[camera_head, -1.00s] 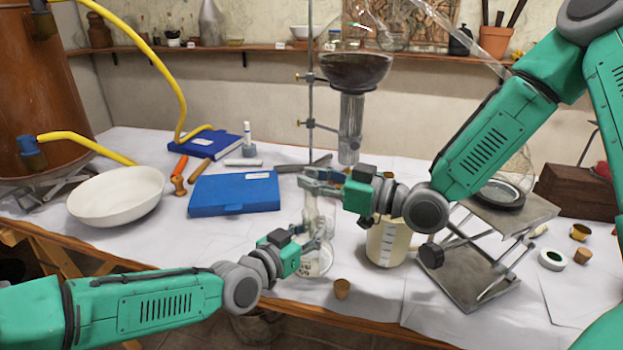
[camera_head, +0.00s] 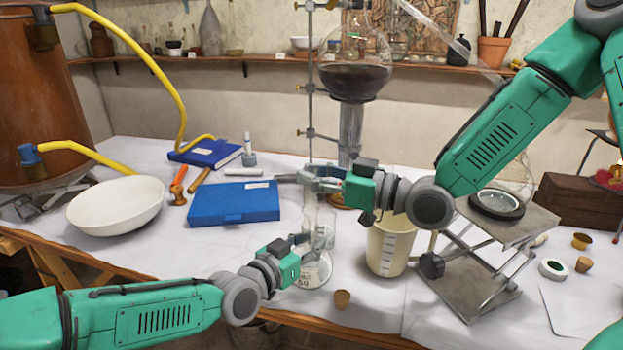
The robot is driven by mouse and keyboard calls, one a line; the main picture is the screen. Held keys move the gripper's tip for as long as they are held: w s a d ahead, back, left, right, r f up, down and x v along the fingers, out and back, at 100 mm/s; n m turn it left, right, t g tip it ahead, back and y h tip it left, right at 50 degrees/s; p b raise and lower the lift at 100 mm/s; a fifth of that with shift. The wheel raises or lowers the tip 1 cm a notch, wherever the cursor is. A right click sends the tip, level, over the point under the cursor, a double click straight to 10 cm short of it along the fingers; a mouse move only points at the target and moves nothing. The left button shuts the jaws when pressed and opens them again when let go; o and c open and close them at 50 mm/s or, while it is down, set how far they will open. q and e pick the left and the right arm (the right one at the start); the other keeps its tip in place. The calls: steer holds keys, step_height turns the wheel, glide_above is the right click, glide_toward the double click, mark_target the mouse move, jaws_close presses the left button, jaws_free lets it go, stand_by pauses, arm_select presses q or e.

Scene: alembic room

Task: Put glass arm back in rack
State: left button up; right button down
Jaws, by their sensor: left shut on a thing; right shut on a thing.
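A clear glass vessel (camera_head: 315,268) with a rounded, marked lower part and a tall narrow neck stands near the table's front edge. My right gripper (camera_head: 312,180) is shut at the top of its neck; the exact glass piece between the fingers is hard to make out. My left gripper (camera_head: 308,240) is shut at the vessel's lower neck, coming from the left. I cannot tell which clear piece is the glass arm. A metal stand (camera_head: 310,85) behind holds a flask of dark liquid (camera_head: 355,75) above a glass column (camera_head: 350,130). No rack is clearly identifiable.
A cream measuring beaker (camera_head: 388,250) stands close right of the vessel, beside a metal lab jack (camera_head: 465,275). A cork (camera_head: 342,298) lies in front.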

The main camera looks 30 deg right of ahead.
steer(key=shift+r, duration=0.45)
steer(key=shift+r, duration=0.15)
steer(key=shift+r, duration=1.2)
arm_select(q)
steer(key=o, duration=1.1)
steer(key=shift+r, duration=0.1)
